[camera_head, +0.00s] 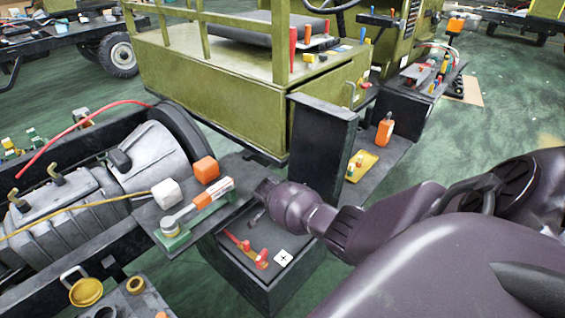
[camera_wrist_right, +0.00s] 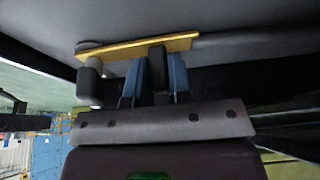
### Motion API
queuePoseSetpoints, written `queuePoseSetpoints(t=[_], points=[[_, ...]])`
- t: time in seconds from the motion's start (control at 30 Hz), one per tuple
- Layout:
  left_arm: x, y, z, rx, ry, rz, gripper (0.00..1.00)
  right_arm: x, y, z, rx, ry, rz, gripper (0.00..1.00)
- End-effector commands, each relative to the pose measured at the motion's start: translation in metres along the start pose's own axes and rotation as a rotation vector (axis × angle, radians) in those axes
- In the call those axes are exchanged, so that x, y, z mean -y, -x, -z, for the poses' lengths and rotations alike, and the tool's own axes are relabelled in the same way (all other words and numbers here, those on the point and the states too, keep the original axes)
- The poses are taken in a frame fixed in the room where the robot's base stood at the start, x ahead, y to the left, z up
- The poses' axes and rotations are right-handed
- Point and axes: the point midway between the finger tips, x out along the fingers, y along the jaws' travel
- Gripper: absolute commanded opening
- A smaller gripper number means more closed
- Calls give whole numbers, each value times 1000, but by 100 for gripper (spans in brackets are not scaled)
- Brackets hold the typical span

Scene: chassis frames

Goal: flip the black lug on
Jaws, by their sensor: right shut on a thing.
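In the wrist view, the black lug (camera_wrist_right: 158,67) is an upright dark rounded stub in front of a yellow strip (camera_wrist_right: 180,44). The two blue fingers of my right gripper (camera_wrist_right: 154,84) stand on either side of the lug and are shut on it. A second dark stub (camera_wrist_right: 90,82) is at the left end of the strip. In the head view, my right arm comes in from the right and its gripper (camera_head: 262,192) is at the edge of a dark flat plate; the fingers and the lug cannot be made out there. My left gripper is out of view.
A lever with an orange handle (camera_head: 213,194) sits on the plate beside a white block (camera_head: 166,193) and an orange block (camera_head: 205,170). A black upright panel (camera_head: 322,138) stands behind my right wrist. A dark box with red levers (camera_head: 250,248) is below.

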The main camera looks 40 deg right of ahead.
Motion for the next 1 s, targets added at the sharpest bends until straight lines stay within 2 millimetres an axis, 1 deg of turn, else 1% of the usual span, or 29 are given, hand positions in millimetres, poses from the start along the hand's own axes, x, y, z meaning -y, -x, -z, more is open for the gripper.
queuePoseSetpoints(t=[0.4, 0.43, 0.5, 0.6, 0.87, 1.0], points=[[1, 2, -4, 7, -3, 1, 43, -2, -1, -2, 2, -11, -8, 0], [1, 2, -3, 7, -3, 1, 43, -2, -1, -2, 2, -11, -8, 21], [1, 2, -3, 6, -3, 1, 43, -2, -1, -1, 2, -11, -8, 32], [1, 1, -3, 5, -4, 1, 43, -1, -1, -1, 1, -10, -7, 45], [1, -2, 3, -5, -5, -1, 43, 0, 1, 0, 0, -10, -4, 45], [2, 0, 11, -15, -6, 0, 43, 1, 12, 1, 1, -11, -1, 45]])
